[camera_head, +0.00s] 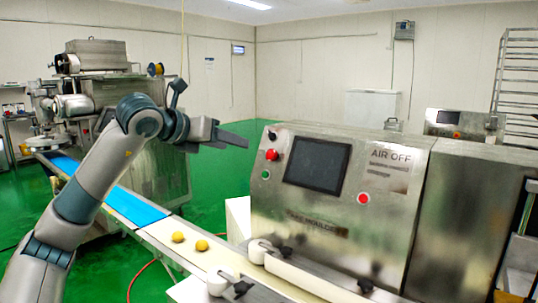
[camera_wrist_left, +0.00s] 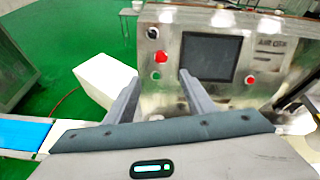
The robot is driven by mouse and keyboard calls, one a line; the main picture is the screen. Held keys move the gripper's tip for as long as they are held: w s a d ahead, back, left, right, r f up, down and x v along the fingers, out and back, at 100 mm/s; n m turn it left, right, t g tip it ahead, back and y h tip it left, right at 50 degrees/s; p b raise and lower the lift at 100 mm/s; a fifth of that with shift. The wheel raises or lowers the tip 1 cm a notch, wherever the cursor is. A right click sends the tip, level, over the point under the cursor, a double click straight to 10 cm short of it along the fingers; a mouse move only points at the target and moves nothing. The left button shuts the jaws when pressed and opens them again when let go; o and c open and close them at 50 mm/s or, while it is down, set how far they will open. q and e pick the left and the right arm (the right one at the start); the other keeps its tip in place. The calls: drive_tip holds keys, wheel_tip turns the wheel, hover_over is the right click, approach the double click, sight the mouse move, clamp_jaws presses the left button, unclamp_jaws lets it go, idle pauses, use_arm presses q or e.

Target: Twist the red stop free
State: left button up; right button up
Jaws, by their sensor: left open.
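The red stop (camera_head: 271,155) is a knob on the upper left of the steel machine's front panel, below a black knob (camera_head: 272,135). In the left wrist view the red stop (camera_wrist_left: 161,57) shows beyond the gap between my fingertips. My left gripper (camera_head: 234,138) is in front of and to the left of the panel, apart from the stop. In the left wrist view my left gripper (camera_wrist_left: 160,77) is open, its fingers spread with nothing between them. My right gripper is not in view.
The panel also has a green button (camera_head: 265,174), a dark screen (camera_head: 318,164) and a round red button (camera_head: 363,198). A conveyor (camera_head: 165,228) with two yellow balls (camera_head: 178,237) runs along the front. A white box (camera_wrist_left: 104,82) stands left of the machine.

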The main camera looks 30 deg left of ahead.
sight(270, 154)
use_arm(q)
drive_tip(key=shift+w, duration=0.1)
drive_tip(key=p+x, duration=0.3)
drive_tip(key=x, duration=1.2)
drive_tip(key=shift+w+d+f, duration=0.1)
drive_tip(key=shift+w+d, duration=0.05)
drive_tip(key=shift+w, duration=0.1)
drive_tip(key=shift+p+x, duration=0.3)
drive_tip(key=shift+x, duration=0.6)
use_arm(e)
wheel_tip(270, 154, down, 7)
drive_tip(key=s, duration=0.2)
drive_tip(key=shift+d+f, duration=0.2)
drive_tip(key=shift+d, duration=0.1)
use_arm(q)
drive_tip(key=shift+c, duration=0.5)
drive_tip(key=c, duration=1)
